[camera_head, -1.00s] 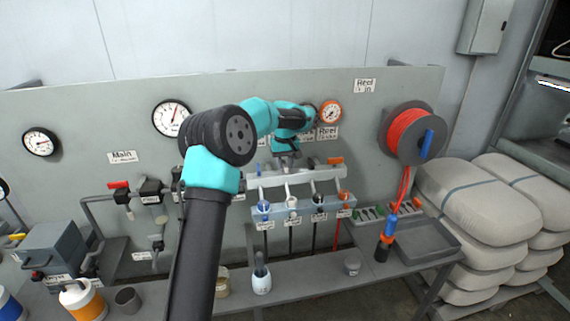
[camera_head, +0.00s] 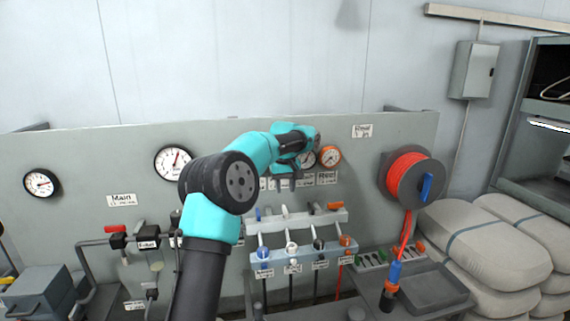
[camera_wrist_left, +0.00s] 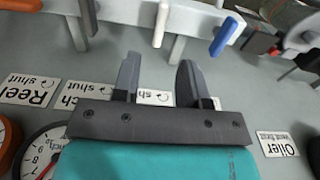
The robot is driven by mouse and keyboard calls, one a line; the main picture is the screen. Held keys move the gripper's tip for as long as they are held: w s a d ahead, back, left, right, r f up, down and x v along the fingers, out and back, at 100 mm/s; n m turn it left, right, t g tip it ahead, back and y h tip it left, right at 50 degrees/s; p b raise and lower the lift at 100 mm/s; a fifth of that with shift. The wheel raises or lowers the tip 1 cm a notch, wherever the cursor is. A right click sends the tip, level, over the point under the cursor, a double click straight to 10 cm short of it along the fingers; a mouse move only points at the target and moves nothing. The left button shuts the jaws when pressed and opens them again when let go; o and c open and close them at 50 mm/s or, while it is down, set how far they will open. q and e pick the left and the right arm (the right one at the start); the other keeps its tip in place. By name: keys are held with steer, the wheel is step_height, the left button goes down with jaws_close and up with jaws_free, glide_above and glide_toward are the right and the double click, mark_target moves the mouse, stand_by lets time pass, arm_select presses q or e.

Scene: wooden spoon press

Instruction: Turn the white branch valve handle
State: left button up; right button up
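The white branch valve handle (camera_head: 285,211) stands on the pale manifold bar (camera_head: 300,217) at the wall panel, between a blue handle (camera_head: 258,213) and a dark handle (camera_head: 316,209). The white handle also shows in the left wrist view (camera_wrist_left: 161,22), beyond the fingertips, with the blue handle (camera_wrist_left: 224,36) to its right. My left gripper (camera_head: 284,184) is above the bar, apart from the handles. In the left wrist view the gripper (camera_wrist_left: 157,70) has its fingers spread with nothing between them. My right gripper is not in view.
An orange handle (camera_head: 335,206) is at the bar's right end. Labels and small gauges (camera_head: 329,156) lie close behind my gripper. A red hose reel (camera_head: 408,178) is mounted to the right. White sacks (camera_head: 493,245) are stacked further right.

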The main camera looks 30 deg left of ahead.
arm_select(q)
step_height(320, 180, up, 9)
stand_by(0.4)
stand_by(0.4)
